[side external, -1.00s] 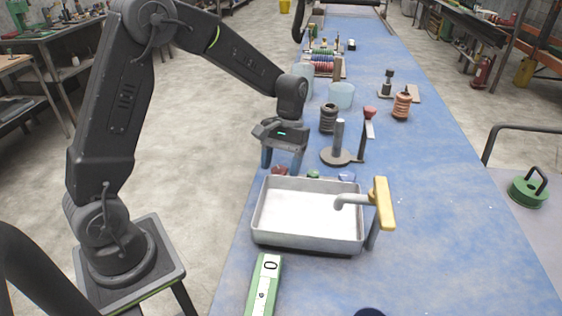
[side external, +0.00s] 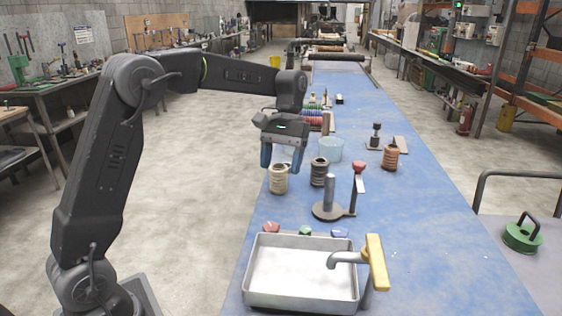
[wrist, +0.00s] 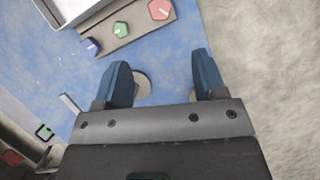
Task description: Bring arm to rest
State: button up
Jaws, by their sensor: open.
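My gripper (side external: 282,166) hangs above the blue bench in the side view, pointing down. Its two blue fingers are apart, with nothing held between them. A beige spool (side external: 278,182) stands on the bench below and behind the fingertips in the picture. In the wrist view the gripper (wrist: 162,70) is also open; a pale round thing (wrist: 143,84) shows partly behind the left finger, above bench and floor. The metal tray (side external: 300,305) with a white inside sits on the bench nearer the camera, well clear of the gripper.
Red, green and blue knobs (side external: 305,231) stand behind the tray. A yellow-handled tap-like lever (side external: 376,262) is at its right. A dark spool (side external: 319,172), a post on a round base (side external: 329,208), a light blue cylinder (side external: 330,149) and a copper spool (side external: 390,157) stand close by.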

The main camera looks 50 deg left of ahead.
jog(key=shift+s+r, duration=0.1)
jog(key=s+d+r+m+t+y, duration=0.1)
jog(key=s+d+r+t, duration=0.1)
jog(key=s, duration=0.4)
jog(key=s+d+r+m+t+y, duration=0.1)
jog(key=s+d+r+m+t, duration=0.15)
jog(key=s, duration=0.25)
jog(key=s+d+f+m+t, duration=0.1)
jog(key=s+t, duration=0.1)
jog(key=s, duration=0.3)
jog(key=s+d+f+m+t, duration=0.1)
jog(key=s+f+t, duration=0.1)
jog(key=s, duration=0.3)
jog(key=shift+s+f+t, duration=0.25)
jog(key=shift+s+t, duration=0.15)
jog(key=shift+t, duration=0.05)
jog(key=shift+m, duration=0.25)
dwell(1.8)
